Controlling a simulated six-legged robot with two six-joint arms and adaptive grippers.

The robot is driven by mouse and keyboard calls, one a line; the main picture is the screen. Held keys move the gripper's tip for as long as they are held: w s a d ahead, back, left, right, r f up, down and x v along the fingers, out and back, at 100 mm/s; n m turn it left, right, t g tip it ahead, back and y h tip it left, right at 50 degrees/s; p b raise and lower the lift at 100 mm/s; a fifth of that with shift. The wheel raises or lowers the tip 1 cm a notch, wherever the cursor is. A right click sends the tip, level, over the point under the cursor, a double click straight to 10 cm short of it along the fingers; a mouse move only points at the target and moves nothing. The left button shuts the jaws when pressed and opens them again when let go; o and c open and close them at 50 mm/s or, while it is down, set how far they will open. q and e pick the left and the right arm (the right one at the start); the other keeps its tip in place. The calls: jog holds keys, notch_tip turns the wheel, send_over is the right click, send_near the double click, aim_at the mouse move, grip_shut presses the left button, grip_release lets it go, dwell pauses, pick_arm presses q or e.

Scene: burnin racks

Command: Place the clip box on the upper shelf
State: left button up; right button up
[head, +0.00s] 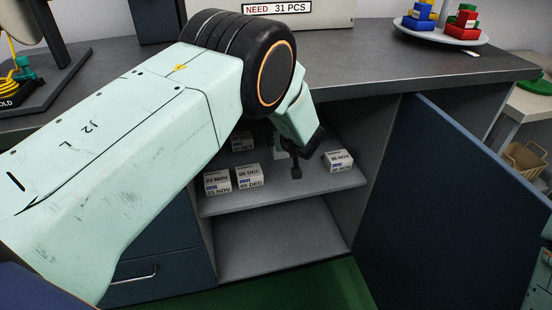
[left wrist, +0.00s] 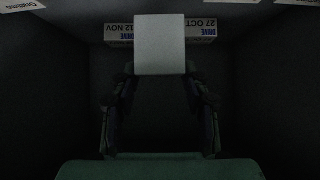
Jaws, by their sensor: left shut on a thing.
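My left gripper (head: 296,168) reaches into the open cabinet, over the upper shelf (head: 285,190). In the left wrist view its two fingers (left wrist: 160,90) are shut on a small white box (left wrist: 160,45). The face I see is blank, so I cannot read a label on it. In the head view the gripper mostly hides this box, and I cannot tell whether it touches the shelf. My right gripper is out of view.
White dated boxes stand on the upper shelf: two at front left (head: 217,182) (head: 250,176), one behind them (head: 242,141), one at right (head: 339,160). Labelled boxes (left wrist: 203,27) show behind the held one. The blue door (head: 450,200) is open. The lower compartment (head: 280,242) looks empty.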

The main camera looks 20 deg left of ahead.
aim_at(282, 154)
pick_arm(q)
notch_tip(282, 154, down, 5)
jog(key=shift+d+f+b, duration=0.1)
jog(key=shift+b, duration=0.85)
notch_tip(282, 154, down, 3)
jog(key=shift+s+f+b, duration=0.1)
jog(key=shift+f+b, duration=0.1)
jog(key=shift+b, duration=0.65)
jog(key=shift+f, duration=0.1)
jog(key=shift+f, duration=0.1)
jog(key=o, duration=1.1)
jog(key=shift+f, duration=0.1)
jog(key=shift+o, duration=0.4)
jog(key=shift+r, duration=0.2)
